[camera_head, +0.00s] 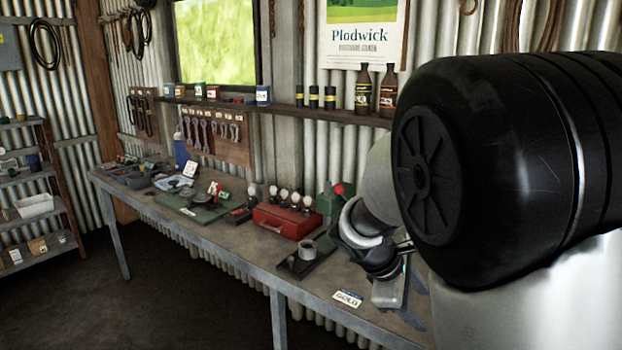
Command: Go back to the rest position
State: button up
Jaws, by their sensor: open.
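My gripper (390,296) shows at the lower right, partly hidden behind the large black joint of my arm. It is open, and I see nothing held in it. It points down over the right part of the long grey workbench (235,247). I cannot tell its exact height above the bench top.
Left of my gripper are a grey roll (307,249) on a dark plate, a green item (329,203) and a red case (284,220). A shelf (290,109) with bottles and tins runs along the wall. Floor (170,300) before the bench is clear.

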jog(key=s+a+r+m+t+y+p, duration=0.1)
jog(key=s+a+r+m+y+p, duration=0.1)
jog(key=s+r+m, duration=0.4)
jog(key=s+a+r+m+t+y+p, duration=0.2)
jog(key=s+a+r+m+y, duration=0.3)
jog(key=s, duration=0.8)
notch_tip(320, 180, up, 4)
jog(key=shift+s+a+r+m+p, duration=0.2)
jog(key=shift+s+m+p, duration=0.15)
jog(key=shift+m, duration=0.75)
